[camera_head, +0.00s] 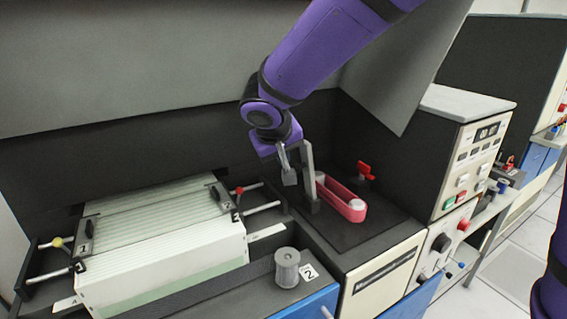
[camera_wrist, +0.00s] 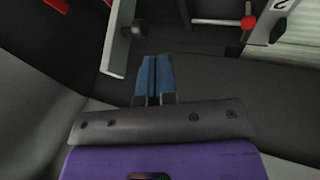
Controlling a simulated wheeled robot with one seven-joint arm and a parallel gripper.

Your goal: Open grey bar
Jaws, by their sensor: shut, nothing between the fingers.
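The grey bar (camera_head: 308,172) stands upright on the black top of the machine, at the left end of a red-pink loop-shaped holder. In the wrist view a grey bar (camera_wrist: 116,45) with a dark knob on its side is at the upper left of my fingers. My gripper (camera_head: 288,180) points down just left of the bar in the head view. In the wrist view my gripper (camera_wrist: 154,58) shows its blue fingers closed together with nothing between them. The fingers look close to the bar, but I cannot tell whether they touch it.
The red-pink holder (camera_head: 350,207) and a red lever (camera_head: 366,170) are right of the bar. A card stack (camera_head: 165,255) lies between rails at the left. A grey cylinder (camera_head: 287,268) stands in front. A control box (camera_head: 475,165) rises at the right. A sloped grey panel (camera_head: 130,60) hangs behind.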

